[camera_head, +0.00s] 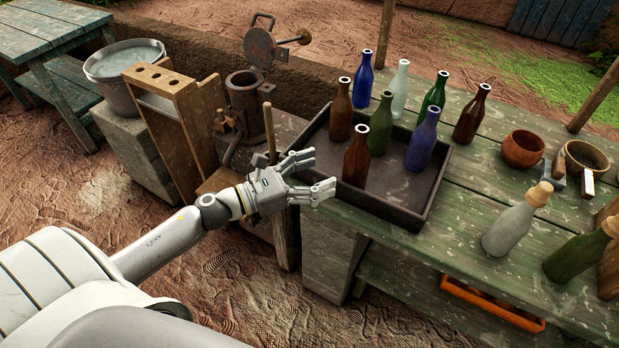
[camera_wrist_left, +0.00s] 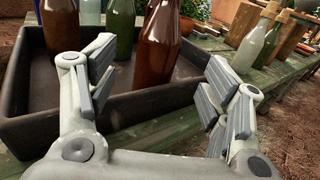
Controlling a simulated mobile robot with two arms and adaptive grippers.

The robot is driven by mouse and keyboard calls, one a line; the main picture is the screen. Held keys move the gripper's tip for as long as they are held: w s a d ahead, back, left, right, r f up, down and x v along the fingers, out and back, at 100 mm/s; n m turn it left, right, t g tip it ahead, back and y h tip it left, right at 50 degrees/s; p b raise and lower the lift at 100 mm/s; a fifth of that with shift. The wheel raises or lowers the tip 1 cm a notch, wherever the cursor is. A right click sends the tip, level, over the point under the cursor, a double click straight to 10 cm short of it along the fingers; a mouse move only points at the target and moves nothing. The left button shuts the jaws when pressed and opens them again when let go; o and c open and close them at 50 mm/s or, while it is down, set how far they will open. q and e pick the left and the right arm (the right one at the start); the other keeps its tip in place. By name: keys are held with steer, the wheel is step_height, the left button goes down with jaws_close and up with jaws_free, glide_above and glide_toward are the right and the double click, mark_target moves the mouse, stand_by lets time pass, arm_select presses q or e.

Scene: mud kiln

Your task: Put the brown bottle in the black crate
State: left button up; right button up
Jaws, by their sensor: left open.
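A brown bottle (camera_head: 356,158) stands upright inside the black crate (camera_head: 400,216), near its front left side. Another brown bottle (camera_head: 341,112) stands behind it in the crate. A darker brown bottle (camera_head: 470,117) stands on the table, outside the crate to the right. My left gripper (camera_head: 323,172) is open and empty at the crate's left edge, its fingers pointing toward the front brown bottle. In the left wrist view that bottle (camera_wrist_left: 158,45) appears between and beyond the open fingers (camera_wrist_left: 162,72), not gripped. My right gripper is not in view.
A clay pot (camera_head: 523,149) and corked bottles (camera_head: 515,226) stand on the right. The crate's front right floor is clear.

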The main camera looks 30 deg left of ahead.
arm_select(q)
steer(key=shift+v, duration=0.75)
